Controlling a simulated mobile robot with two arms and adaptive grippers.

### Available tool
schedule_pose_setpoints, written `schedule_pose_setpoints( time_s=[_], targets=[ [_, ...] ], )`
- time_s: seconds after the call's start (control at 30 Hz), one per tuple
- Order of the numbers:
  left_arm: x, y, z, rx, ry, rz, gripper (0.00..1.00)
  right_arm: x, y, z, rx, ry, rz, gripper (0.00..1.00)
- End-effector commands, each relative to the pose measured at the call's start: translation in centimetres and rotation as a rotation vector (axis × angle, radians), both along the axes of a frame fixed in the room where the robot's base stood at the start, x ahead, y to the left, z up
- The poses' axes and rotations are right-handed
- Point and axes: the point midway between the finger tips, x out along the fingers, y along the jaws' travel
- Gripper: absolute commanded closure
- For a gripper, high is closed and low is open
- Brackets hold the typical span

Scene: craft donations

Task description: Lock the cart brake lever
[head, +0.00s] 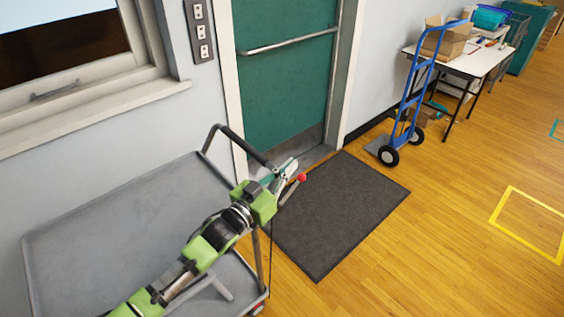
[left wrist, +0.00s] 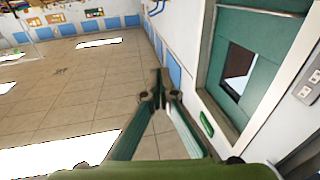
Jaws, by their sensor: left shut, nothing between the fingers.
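The grey cart (head: 110,215) stands at the lower left of the head view, with a dark-gripped push handle (head: 245,146) at its right end. The brake lever (head: 302,177) has a red ball knob and shows just right of my left gripper (head: 290,164). The gripper is shut and empty, close to the lever at the cart's handle end; I cannot tell whether they touch. My arm and gripper hide the lever's base. In the left wrist view my left gripper's fingers (left wrist: 160,88) meet, and the lever does not show. My right gripper is not in view.
A green door (head: 285,80) with a push bar is behind the cart. A dark mat (head: 340,215) lies before it. A blue hand truck (head: 413,100) and a white table (head: 470,58) with boxes stand at the right.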

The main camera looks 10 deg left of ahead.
Motion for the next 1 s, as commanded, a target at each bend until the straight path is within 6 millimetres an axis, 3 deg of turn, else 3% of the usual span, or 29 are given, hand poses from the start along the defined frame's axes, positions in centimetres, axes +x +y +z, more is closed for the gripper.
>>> schedule_pose_setpoints(
  time_s=[0.2, 0.4, 1.0],
  targets=[
    [-1.7, 0.6, 2.7, 0.0, -0.001, 0.0, 1.0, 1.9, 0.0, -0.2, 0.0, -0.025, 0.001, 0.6],
    [-2.5, 0.8, 3.9, 0.0, 0.0, 0.0, 1.0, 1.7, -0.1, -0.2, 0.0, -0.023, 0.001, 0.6],
    [-2.8, 0.8, 3.8, 0.004, 0.013, 0.006, 1.0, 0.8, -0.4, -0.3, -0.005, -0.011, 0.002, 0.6]
  ],
)
